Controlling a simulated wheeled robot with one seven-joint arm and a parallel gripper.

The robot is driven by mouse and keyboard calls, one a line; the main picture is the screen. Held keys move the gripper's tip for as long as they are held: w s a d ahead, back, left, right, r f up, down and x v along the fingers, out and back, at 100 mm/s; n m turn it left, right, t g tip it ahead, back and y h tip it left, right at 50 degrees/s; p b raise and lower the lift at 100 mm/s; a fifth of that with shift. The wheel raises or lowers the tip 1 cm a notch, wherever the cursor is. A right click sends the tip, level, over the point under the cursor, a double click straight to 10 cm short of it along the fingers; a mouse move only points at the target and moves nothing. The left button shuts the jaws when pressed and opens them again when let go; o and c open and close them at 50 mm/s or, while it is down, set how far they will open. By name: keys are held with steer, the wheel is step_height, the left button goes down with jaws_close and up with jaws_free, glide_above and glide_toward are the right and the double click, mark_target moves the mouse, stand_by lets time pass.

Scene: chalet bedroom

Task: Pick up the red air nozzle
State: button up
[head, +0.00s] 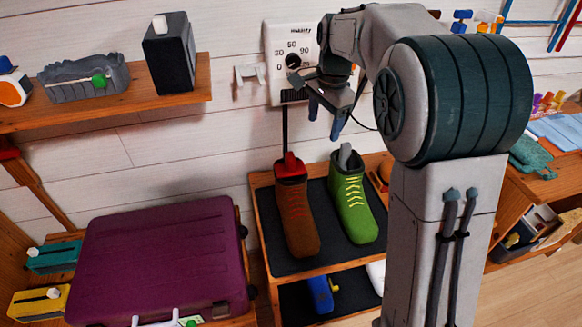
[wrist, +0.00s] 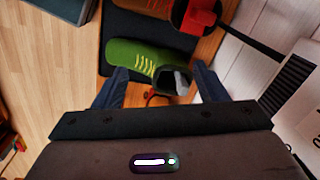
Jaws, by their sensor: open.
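A red piece that looks like the air nozzle (head: 290,166) sits in the opening of the brown boot (head: 298,215). Its lower part is hidden inside. It also shows at the top of the wrist view (wrist: 198,16). The green boot (head: 352,205) stands to the right with a grey piece (head: 345,157) in its opening. My gripper (head: 325,116) is open and empty, above the boots and in front of the wall. In the wrist view its fingers (wrist: 160,78) point toward the green boot (wrist: 142,56), with the red piece beyond and to the right.
The boots stand on a dark mat (head: 312,262) on a wooden shelf. A wall heater (head: 290,58) with a dial is behind my gripper, with a dark strip running down to the boots. A purple suitcase (head: 160,258) lies left. A wooden shelf (head: 130,104) juts out upper left.

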mark_target(290, 155)
steer(key=w+a+f+m, duration=0.4)
steer(key=w+a+f, duration=0.3)
steer(key=w+a, duration=0.15)
steer(key=shift+g+h, duration=0.3)
steer(key=shift+g, duration=0.1)
steer(key=f, duration=0.7)
steer(key=shift+s+f, duration=0.2)
steer(key=shift+s, duration=0.05)
steer(key=shift+s+d+f, duration=0.1)
steer(key=shift+f, duration=1.3)
steer(key=shift+s+f, duration=0.1)
steer(key=shift+f, duration=1.3)
steer(key=c, duration=1.1)
